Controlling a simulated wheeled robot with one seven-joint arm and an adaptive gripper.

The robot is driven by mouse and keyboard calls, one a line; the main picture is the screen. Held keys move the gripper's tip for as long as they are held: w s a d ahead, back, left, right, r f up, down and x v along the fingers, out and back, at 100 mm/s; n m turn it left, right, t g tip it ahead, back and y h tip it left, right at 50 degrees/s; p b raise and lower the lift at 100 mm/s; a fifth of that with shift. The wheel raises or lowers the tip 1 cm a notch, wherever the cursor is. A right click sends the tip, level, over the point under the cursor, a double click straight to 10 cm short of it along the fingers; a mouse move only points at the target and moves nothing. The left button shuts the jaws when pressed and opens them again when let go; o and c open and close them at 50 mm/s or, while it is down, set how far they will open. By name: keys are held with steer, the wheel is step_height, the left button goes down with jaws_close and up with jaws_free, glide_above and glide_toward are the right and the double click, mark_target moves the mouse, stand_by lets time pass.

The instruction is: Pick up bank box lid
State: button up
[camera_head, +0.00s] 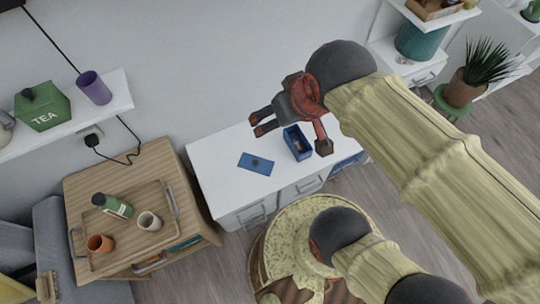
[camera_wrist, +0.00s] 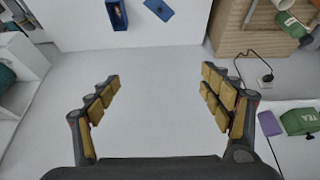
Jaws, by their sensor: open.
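The bank box lid looks like the flat blue panel (camera_head: 257,163) with a dark spot in its middle, lying on the white desk. It also shows at the top of the wrist view (camera_wrist: 159,9). An open blue box (camera_head: 297,143) with small things inside stands to its right in the head view; it shows in the wrist view (camera_wrist: 117,14) too. My gripper (camera_head: 256,124) is open and empty above the back part of the desk, apart from the lid. In the wrist view its two fingers (camera_wrist: 160,95) are spread wide with nothing between them.
The white desk (camera_head: 222,172) has bare top around the lid. To its left a wooden cabinet carries a tray (camera_head: 105,255) with a bottle and cups. A wall shelf (camera_head: 70,115) holds a green tea box (camera_head: 42,106) and a purple cup (camera_head: 94,87).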

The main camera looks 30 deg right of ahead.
steer(key=w+f+g, duration=0.3)
steer(key=f+g, duration=0.2)
steer(key=f, duration=0.6)
steer(key=n, duration=0.9)
glide_above(260, 165)
step_height(260, 165, down, 45)
steer(key=shift+f+b, duration=1.3)
steer(key=shift+f, duration=2.55)
steer(key=shift+r, duration=0.1)
steer(key=shift+c, duration=0.8)
steer(key=shift+s, duration=0.1)
jaws_close()
